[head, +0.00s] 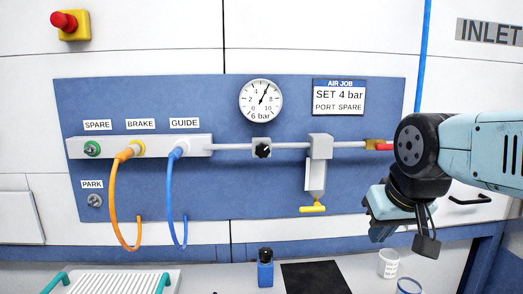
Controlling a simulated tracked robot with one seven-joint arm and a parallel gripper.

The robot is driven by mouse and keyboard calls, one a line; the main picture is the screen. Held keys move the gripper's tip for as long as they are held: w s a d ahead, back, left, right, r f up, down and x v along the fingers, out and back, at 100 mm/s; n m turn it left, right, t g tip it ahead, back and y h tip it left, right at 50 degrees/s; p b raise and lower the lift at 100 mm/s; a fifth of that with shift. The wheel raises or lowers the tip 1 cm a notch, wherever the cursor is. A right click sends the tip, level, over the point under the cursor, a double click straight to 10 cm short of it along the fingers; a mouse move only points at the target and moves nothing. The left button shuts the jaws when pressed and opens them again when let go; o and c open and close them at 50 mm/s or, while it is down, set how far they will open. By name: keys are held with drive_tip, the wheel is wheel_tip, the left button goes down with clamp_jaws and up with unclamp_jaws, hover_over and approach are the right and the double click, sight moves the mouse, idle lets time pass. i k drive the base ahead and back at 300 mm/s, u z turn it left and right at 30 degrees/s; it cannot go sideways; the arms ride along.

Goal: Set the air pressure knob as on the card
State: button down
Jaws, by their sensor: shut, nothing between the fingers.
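The card (339,97) right of the gauge reads "AIR JOB, SET 4 bar, PORT SPARE". My gripper (427,244) hangs at the right, well away from the knob, with its dark fingers pointing down; it is shut and empty.
A grey manifold (200,142) has ports labelled SPARE, BRAKE and GUIDE; an orange hose (113,195) and a blue hose (170,195) plug into the latter two. A filter with yellow handle (313,208) hangs between knob and gripper. A blue bottle (265,271) and white cup (388,263) stand below.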

sight(263, 149)
drive_tip(key=z, duration=0.05)
drive_tip(key=k, duration=1)
drive_tip(key=z, duration=0.6)
drive_tip(key=i, duration=0.75)
drive_tip(key=u, duration=0.25)
